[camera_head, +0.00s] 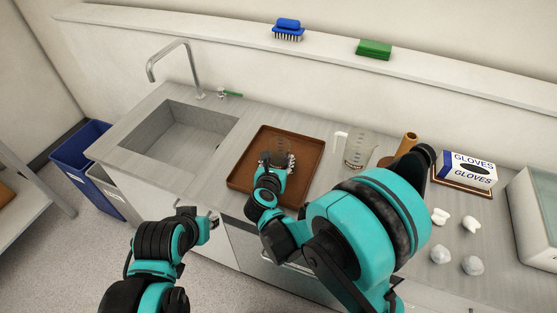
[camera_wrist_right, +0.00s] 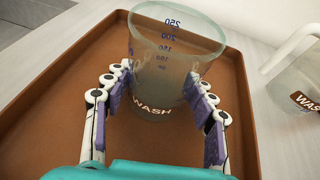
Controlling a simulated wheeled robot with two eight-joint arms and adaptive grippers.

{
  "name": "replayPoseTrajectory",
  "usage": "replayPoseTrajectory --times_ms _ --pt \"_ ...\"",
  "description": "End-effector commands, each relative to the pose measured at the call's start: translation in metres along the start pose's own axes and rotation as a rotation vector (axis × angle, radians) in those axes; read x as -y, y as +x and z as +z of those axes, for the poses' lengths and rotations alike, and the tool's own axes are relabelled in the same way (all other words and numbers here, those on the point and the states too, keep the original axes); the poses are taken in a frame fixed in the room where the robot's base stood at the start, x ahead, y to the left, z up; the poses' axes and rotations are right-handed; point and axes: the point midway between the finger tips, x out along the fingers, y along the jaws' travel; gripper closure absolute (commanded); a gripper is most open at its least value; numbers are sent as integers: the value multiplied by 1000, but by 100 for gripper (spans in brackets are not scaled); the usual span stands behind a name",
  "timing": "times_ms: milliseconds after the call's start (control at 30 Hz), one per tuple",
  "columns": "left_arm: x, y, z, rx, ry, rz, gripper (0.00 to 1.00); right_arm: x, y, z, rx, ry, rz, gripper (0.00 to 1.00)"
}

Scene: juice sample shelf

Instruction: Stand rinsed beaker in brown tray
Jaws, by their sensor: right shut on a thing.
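A clear beaker (camera_head: 284,145) with blue graduations is upright over the brown tray (camera_head: 241,182). In the right wrist view the beaker (camera_wrist_right: 172,50) shows a "WASH" label low on its wall. The tray's brown floor (camera_wrist_right: 60,95) surrounds it there. My right gripper (camera_head: 277,160) is shut on the beaker, its finger pads pressing both sides in the wrist view (camera_wrist_right: 160,84). I cannot tell whether the beaker's base touches the tray. My left gripper (camera_head: 208,222) hangs in front of the counter, away from the tray; its fingers are too unclear to read.
A beaker with a white handle (camera_head: 358,150) stands just right of the tray. The sink (camera_head: 180,135) is left. A blue brush (camera_head: 288,28) and green sponge (camera_head: 374,48) lie on the ledge.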

Motion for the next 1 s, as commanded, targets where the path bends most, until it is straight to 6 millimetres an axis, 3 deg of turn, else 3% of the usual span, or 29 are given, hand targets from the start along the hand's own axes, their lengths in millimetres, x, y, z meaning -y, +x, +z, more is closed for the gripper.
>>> replayPoseTrajectory --times_ms 33,67,133,533,1000 --pt "0 3 2 0 0 0 68 0 1 -3 0 0 0 85" --pt "0 2 2 0 0 0 68 0 1 -2 0 0 0 39" --pt "0 2 1 0 0 0 68 0 1 -2 0 0 0 23" --pt "0 -3 -2 0 0 0 68 0 -1 4 0 0 0 23" --pt "0 -22 -16 0 0 0 68 -1 -96 3 0 -1 3 23"
